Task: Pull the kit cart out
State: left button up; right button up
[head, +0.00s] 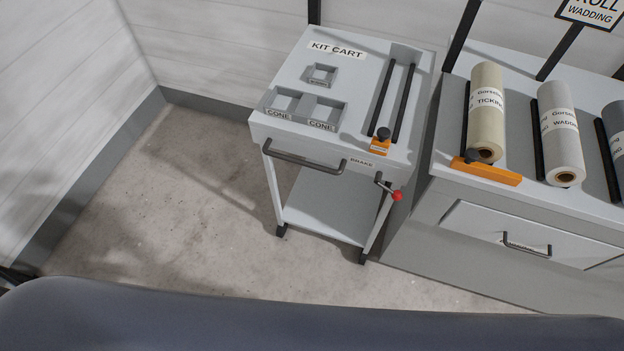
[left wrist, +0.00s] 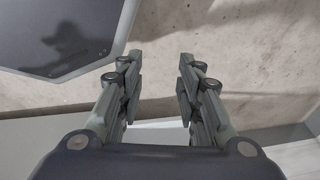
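The kit cart (head: 300,71) stands against the back wall in the head view, a grey two-level cart with a "KIT CART" label. A dark bar handle (head: 304,160) runs along its front edge. A brake lever with a red knob (head: 397,195) sits at the front right under a "BRAKE" label. The cart's lower shelf (head: 325,222) looks empty. My left gripper (left wrist: 158,65) is open and empty in the left wrist view, with bare floor showing between its fingers. Neither gripper shows in the head view, so both are away from the cart's handle. My right gripper is not seen.
A grey cabinet (head: 445,202) stands close at the cart's right, bearing rolls such as the ticking roll (head: 487,105) and an orange stop (head: 486,171). The concrete floor (head: 170,220) left of and in front of the cart is clear. A white wall (head: 65,90) bounds the left.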

pick_arm(q)
jog(key=w+d+r+m+t+b, duration=0.1)
jog(key=w+d+r+m, duration=0.1)
jog(key=w, duration=0.4)
jog(key=w+d+r+m+t+b, duration=0.1)
jog(key=w+r+m+t, duration=0.1)
jog(key=w, duration=0.4)
jog(key=m+t+h+b, duration=0.45)
jog(key=m+t, duration=0.45)
jog(key=m, duration=0.3)
send_near(305, 162)
jog(key=shift+y, duration=0.45)
jog(key=x, duration=1)
jog(key=shift+d+f, duration=0.2)
jog(key=shift+f, duration=0.1)
jog(key=shift+c, duration=0.3)
grip_shut()
